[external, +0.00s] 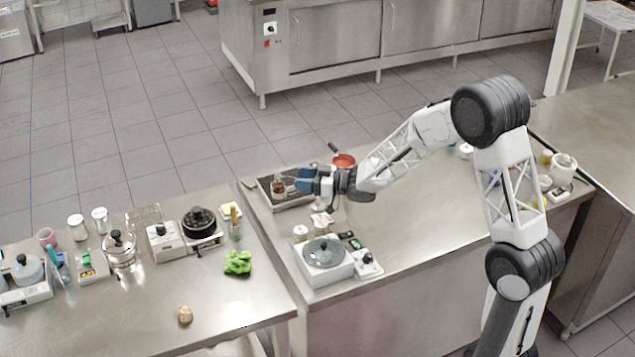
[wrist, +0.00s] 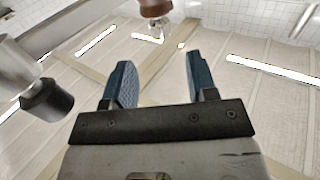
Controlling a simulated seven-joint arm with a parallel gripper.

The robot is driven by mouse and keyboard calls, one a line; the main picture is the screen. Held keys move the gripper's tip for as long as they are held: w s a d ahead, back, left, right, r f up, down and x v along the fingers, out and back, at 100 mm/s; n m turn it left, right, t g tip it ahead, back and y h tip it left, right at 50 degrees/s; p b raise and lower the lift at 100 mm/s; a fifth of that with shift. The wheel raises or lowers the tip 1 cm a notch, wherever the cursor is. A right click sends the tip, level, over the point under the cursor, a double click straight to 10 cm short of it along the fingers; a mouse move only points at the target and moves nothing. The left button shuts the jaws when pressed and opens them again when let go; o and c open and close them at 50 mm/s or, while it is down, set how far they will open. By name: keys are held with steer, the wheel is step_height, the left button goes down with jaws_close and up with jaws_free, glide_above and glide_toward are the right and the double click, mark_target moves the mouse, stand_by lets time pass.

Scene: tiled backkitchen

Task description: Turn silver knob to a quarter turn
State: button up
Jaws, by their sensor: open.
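My gripper (external: 297,185) has blue fingers and is above the tray on the middle counter, beside a reddish-brown bottle (external: 279,187). In the wrist view the two fingers (wrist: 157,85) are apart with nothing between them. A brown object (wrist: 154,8) is beyond the fingertips at the top edge, apart from them. A white hotplate with a glass-lidded pan has a control box with a knob (external: 368,260) on its right, nearer the camera than my gripper. Another hotplate on the left counter has a control knob (external: 158,230). I cannot tell which knob is the silver one; their turn angles are too small to read.
A dark-rimmed tray (external: 262,190) lies under my gripper. A red saucepan (external: 344,160) stands behind it. A green cloth (external: 238,263) lies on the left counter. A grey cylinder with a black end (wrist: 40,90) is at the wrist view's left.

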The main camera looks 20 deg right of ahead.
mark_target(278, 175)
steer(key=shift+a, duration=0.2)
stand_by(0.3)
steer(key=shift+x, duration=3.8)
steer(key=shift+w, duration=0.1)
steer(key=c, duration=0.9)
steer(key=shift+c, duration=0.2)
